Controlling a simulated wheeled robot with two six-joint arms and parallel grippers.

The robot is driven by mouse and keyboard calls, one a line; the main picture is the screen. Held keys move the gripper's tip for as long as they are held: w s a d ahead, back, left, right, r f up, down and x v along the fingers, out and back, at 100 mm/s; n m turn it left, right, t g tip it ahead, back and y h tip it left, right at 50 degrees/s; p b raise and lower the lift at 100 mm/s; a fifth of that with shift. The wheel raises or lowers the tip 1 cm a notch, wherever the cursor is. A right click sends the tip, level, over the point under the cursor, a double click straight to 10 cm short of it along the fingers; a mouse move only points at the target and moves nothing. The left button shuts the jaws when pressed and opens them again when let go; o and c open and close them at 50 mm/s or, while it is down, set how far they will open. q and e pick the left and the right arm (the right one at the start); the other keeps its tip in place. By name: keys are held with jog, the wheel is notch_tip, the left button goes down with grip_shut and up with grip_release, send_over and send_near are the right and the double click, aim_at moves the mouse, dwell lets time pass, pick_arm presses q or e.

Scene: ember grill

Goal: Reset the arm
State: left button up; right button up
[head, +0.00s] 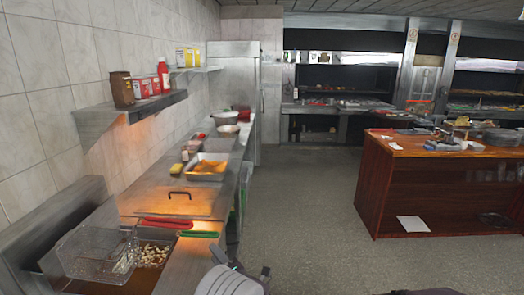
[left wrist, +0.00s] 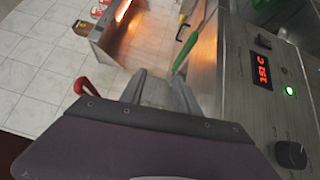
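My left gripper (head: 243,256) is at the bottom middle of the head view, in front of the fryer counter and over the floor side. It looks open, with nothing between its fingers. In the left wrist view its grey fingers (left wrist: 162,92) stand apart near the middle, close to the fryer's front panel. A red handle (head: 165,223) and a green handle (head: 198,234) stick out at the fryer, apart from the gripper in the head view. My right gripper is not visible.
A wire basket (head: 95,250) sits at the fryer, lower left. The fryer panel shows a red display (left wrist: 262,71) and a knob (left wrist: 291,155). A shelf (head: 130,108) juts from the wall. A wooden counter (head: 440,185) stands right; the floor (head: 305,205) between is clear.

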pick_arm(q)
jog(key=s+a+r+n+g+y, duration=0.25)
jog(key=s+a+n+g, duration=0.2)
jog(key=a, duration=0.35)
jog(key=s+a+r+n+g+y, duration=0.1)
jog(key=s+a+r+n+g, duration=0.35)
jog(key=a, duration=0.45)
jog(key=s+a+f+n+g+h, duration=0.2)
jog(key=s+a+n+g, duration=0.1)
jog(key=s+n, duration=0.4)
jog(key=s+d+f+n+g+h, duration=0.2)
jog(key=s+f+n+h, duration=0.15)
jog(key=s+n, duration=0.2)
jog(key=s+d+f+n+g+h, duration=0.1)
jog(key=s+d+f+n+h, duration=0.15)
jog(key=s+f+n, duration=0.35)
jog(key=s+d+f+n+t+h, duration=0.1)
jog(key=d+n+h, duration=0.6)
jog(key=n, duration=1.1)
jog(key=d+f+t, duration=0.1)
jog(key=d, duration=0.3)
jog(key=shift+s+d, duration=0.25)
jog(key=shift+d, duration=0.15)
